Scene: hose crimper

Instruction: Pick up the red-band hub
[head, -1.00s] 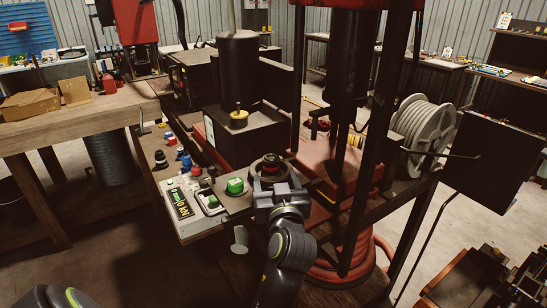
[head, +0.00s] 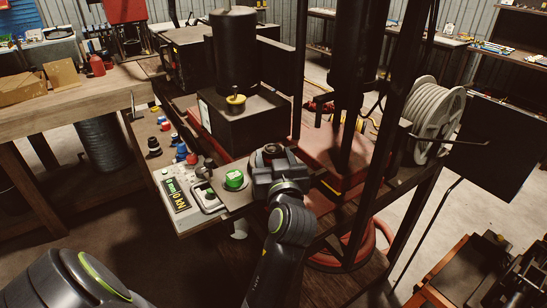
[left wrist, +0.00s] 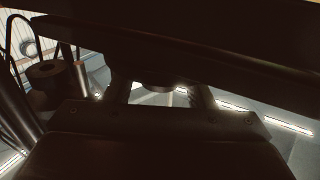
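My left gripper (head: 275,165) is over the bench top, just right of the green button. A dark round part with a reddish-brown top (head: 272,150) shows at its fingertips; it may be the red-band hub, but its band is not clear. In the dim left wrist view, the two fingers of my left gripper (left wrist: 159,94) stand apart with a dark round end (left wrist: 158,85) between them. I cannot tell whether they touch it. A black knob-like piece with a reddish lower part (head: 154,147) stands at the panel's left. My right gripper is not in view.
The green button (head: 235,179) and a control panel (head: 177,195) lie left of my gripper. A black machine block (head: 240,125) stands behind. Dark press posts (head: 349,110) rise close on the right. A hose reel (head: 435,108) is farther right.

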